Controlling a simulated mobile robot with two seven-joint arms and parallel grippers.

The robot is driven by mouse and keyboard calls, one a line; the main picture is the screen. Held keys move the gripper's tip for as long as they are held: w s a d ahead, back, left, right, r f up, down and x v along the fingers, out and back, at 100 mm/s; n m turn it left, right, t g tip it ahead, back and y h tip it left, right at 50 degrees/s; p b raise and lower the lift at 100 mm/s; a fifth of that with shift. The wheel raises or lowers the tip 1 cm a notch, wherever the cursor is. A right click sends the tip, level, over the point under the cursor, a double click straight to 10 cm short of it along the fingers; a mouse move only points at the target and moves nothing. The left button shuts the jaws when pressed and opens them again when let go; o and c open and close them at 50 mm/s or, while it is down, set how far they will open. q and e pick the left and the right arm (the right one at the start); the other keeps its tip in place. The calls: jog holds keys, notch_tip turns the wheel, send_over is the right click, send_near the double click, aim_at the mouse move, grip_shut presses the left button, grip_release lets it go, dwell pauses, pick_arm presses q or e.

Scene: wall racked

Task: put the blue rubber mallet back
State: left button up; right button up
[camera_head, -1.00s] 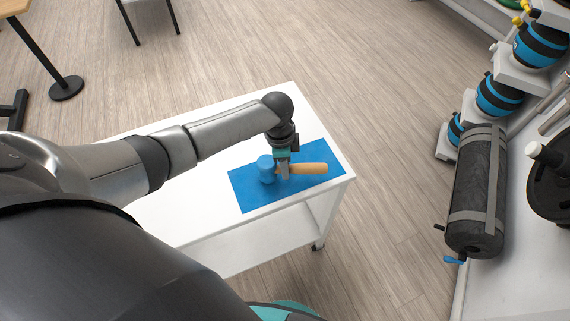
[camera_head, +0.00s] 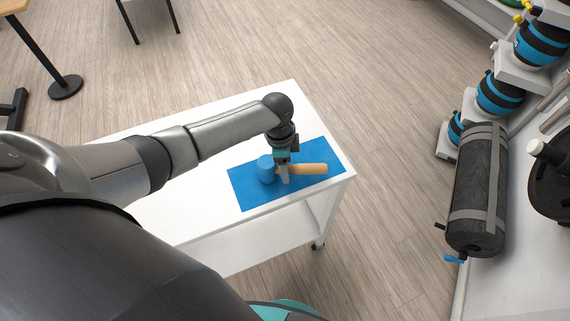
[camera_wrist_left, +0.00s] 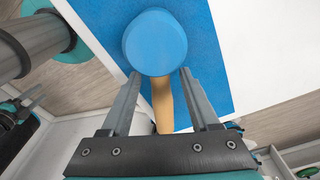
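The blue rubber mallet (camera_head: 315,169) lies on a blue mat (camera_head: 247,192) on a white cart. Its blue head is at the left and its tan wooden handle points right. My left gripper (camera_head: 284,178) is over the mallet, by the handle close to the head. In the left wrist view, the mallet head (camera_wrist_left: 155,42) is beyond the fingertips. The handle runs between the two fingers of my left gripper (camera_wrist_left: 160,80), with a gap on each side, so it is open.
The white cart (camera_head: 215,125) has bare top to the left of the mat and a lower shelf. The wooden floor between cart and rack is clear.

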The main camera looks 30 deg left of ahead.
pick_arm(q)
jog(key=shift+o, duration=0.5)
notch_tip(320, 180, up, 15)
jog(key=a+p, duration=0.1)
jog(key=p, duration=0.2)
jog(key=shift+s, duration=0.3)
jog(key=shift+r, duration=0.1)
